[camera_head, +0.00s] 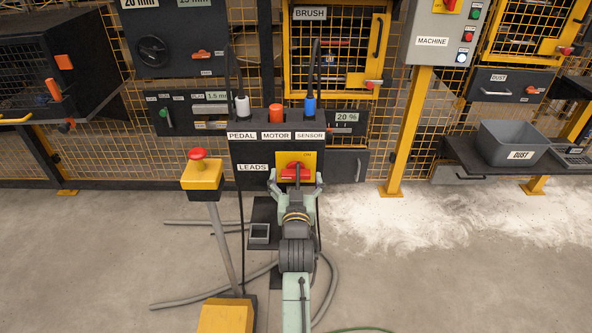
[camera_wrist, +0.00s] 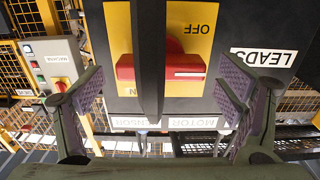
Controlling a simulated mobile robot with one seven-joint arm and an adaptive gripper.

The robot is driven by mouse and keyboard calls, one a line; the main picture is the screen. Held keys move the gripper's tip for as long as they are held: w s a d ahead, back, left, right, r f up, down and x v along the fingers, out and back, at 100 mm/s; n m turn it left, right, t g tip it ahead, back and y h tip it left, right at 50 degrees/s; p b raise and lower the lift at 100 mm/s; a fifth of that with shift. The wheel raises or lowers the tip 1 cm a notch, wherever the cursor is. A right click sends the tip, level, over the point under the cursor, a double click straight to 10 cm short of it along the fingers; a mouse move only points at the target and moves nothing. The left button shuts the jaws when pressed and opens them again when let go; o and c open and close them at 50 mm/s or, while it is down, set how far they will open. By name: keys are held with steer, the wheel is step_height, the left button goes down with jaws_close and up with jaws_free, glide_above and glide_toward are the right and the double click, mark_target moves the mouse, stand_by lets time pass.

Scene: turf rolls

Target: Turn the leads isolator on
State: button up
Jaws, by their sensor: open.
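The leads isolator is a red rotary handle (camera_wrist: 187,68) on a yellow plate (camera_wrist: 203,25), on the dark box marked LEADS. It also shows in the head view as a red handle (camera_head: 291,173). In the wrist view the picture is upside down: OFF reads at the top, and a partly hidden label ending in N is below. The handle lies across the plate, with a white line at its right end. My gripper (camera_wrist: 160,82) is open, its ridged pads either side of the handle and apart from it. A dark upright bar hides the handle's middle.
White, orange and blue plugs (camera_head: 276,114) stand on top of the leads box. Grey hoses lie on the floor (camera_head: 215,289). A dust tray (camera_head: 514,143) sits at right. White dust (camera_head: 420,215) covers floor there.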

steer(key=shift+w, duration=1.15)
steer(key=shift+c, duration=0.4)
steer(key=c, duration=1.1)
